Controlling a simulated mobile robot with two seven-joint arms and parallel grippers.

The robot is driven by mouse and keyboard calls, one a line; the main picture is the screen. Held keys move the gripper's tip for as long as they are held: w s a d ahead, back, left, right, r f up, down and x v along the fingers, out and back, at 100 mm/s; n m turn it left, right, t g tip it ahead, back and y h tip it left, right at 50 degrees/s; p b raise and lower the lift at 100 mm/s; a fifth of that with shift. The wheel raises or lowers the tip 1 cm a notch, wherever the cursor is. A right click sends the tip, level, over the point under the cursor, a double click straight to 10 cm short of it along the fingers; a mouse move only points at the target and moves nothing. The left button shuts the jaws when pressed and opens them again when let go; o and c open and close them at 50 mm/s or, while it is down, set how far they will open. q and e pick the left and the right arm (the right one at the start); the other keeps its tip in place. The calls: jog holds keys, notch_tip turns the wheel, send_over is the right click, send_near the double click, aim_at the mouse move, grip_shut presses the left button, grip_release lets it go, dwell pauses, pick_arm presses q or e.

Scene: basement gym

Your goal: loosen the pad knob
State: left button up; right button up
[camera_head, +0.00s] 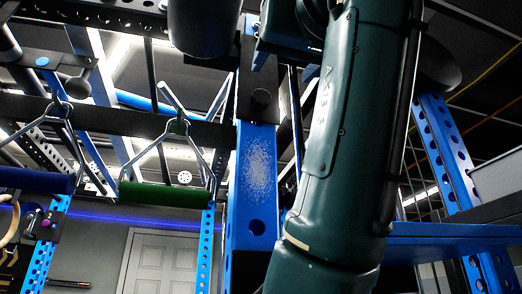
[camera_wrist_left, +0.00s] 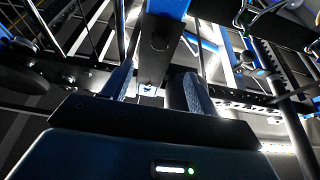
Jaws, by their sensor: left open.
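A short black knob (camera_head: 262,100) sticks out of the face of a blue rack upright (camera_head: 257,200). In the left wrist view the knob (camera_wrist_left: 160,41) shows on the upright, beyond the gap between my fingers. My left gripper (camera_wrist_left: 155,72) is open and empty, one finger to each side of the upright in the picture; I see no contact with the knob. In the head view my left arm rises right of the upright, and the gripper (camera_head: 275,42) is partly hidden at the top, above the knob. A thick black cylinder (camera_head: 203,25), perhaps the pad, is left of it. My right gripper is out of view.
Cable handles hang at left, one with a green grip (camera_head: 165,195) and one with a blue grip (camera_head: 35,180). Another perforated blue upright (camera_head: 445,150) stands at right, with a blue beam (camera_head: 440,232) nearby. A white door (camera_head: 158,262) is in the background.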

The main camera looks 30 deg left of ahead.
aim_at(263, 96)
pick_arm(q)
jog(key=p+x, duration=0.4)
jog(key=x, duration=0.9)
jog(key=shift+r, duration=0.1)
jog(key=shift+s+d, duration=0.1)
jog(key=c, duration=1)
